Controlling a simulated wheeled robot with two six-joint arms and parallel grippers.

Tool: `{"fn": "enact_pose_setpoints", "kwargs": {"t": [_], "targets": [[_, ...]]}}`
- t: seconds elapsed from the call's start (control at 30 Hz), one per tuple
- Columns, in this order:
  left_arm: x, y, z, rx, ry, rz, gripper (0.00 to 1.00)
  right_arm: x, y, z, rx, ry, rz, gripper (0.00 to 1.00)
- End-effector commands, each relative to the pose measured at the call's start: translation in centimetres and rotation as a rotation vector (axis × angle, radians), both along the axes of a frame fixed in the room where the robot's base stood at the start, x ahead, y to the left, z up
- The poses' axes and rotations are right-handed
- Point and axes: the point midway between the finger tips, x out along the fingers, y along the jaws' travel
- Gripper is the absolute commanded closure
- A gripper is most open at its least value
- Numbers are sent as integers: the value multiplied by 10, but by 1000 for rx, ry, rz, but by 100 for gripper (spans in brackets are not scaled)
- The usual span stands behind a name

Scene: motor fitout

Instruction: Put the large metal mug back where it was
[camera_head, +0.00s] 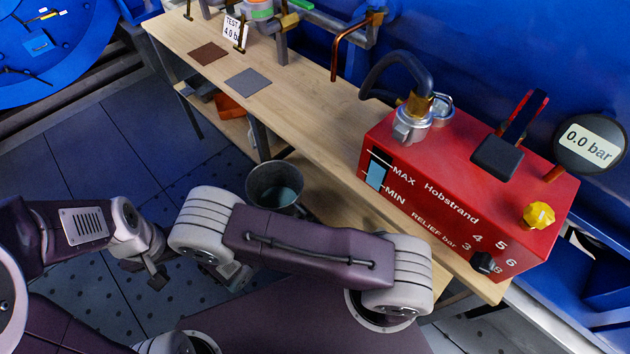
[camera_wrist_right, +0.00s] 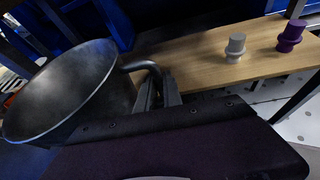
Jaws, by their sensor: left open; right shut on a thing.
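The large metal mug (camera_head: 261,201) is grey and shows in the head view in front of the bench's front edge, opening upward. My arm hides its lower part there. In the right wrist view the mug (camera_wrist_right: 60,95) fills the left side, with its curved handle (camera_wrist_right: 140,66) pointing at my right gripper (camera_wrist_right: 158,95). That gripper is shut on the handle. My left gripper (camera_head: 157,279) is open and empty, low at the left over the floor.
A wooden bench (camera_head: 320,140) carries a red Hobstrand box (camera_head: 450,190), a brown mat (camera_head: 208,53) and a grey mat (camera_head: 248,81). Pipework stands behind. In the wrist view, a grey plug (camera_wrist_right: 236,46) and a purple plug (camera_wrist_right: 291,36) stand on a wooden surface.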

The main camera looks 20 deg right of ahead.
Motion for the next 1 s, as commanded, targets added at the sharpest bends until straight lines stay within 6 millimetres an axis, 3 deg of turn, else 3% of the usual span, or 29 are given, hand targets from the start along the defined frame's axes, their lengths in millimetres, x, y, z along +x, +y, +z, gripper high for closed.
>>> {"fn": "enact_pose_setpoints", "kwargs": {"t": [0.6,0.97,1.0], "targets": [[0,0,-38,0,0,0,31,72,-141,-1,0,-5,-8,100],[0,0,-42,0,0,0,31,82,-160,1,0,-5,-4,100],[0,0,-49,0,0,0,31,82,-160,-9,-2,-3,-2,100]]}}
